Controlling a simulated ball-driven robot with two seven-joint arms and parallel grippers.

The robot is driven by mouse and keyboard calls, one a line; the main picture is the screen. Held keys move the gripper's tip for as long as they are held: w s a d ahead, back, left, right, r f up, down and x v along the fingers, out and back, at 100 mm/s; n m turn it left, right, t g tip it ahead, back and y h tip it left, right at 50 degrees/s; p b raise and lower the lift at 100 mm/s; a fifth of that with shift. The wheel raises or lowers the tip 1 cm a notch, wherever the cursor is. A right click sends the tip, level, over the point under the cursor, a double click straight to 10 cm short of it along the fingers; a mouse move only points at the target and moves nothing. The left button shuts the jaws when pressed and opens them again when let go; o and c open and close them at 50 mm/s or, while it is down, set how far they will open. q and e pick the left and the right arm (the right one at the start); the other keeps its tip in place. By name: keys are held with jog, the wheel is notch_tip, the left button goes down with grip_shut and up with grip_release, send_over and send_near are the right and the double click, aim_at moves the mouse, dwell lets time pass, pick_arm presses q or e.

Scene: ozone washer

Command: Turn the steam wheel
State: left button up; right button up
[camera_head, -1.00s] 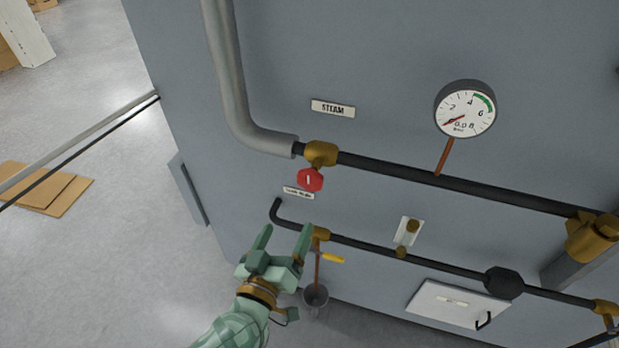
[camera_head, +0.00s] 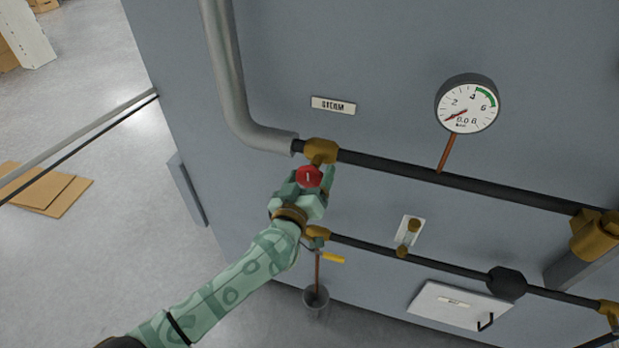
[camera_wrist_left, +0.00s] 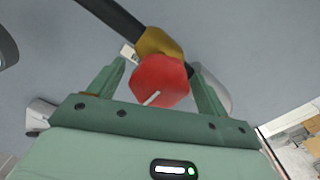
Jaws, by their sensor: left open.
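The red steam wheel (camera_head: 309,177) sits on a brass valve (camera_head: 320,151) on the upper pipe, below the STEAM plate (camera_head: 333,106). My left gripper (camera_head: 312,180) is at the wheel, with its green fingers open on either side of it. In the left wrist view the wheel (camera_wrist_left: 160,82), with a pale mark on its face, lies between the two fingertips of my left gripper (camera_wrist_left: 160,80). A gap shows on both sides there, so the fingers look apart from it. My right gripper is out of view.
A round gauge (camera_head: 467,104) with its needle low stands at the upper right. A lower pipe (camera_head: 440,263) with a yellow-handled valve (camera_head: 332,257) runs below the wheel. Cardboard (camera_head: 45,190) lies at the left.

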pick_arm(q)
jog(key=shift+c, duration=0.3)
jog(key=c, duration=0.9)
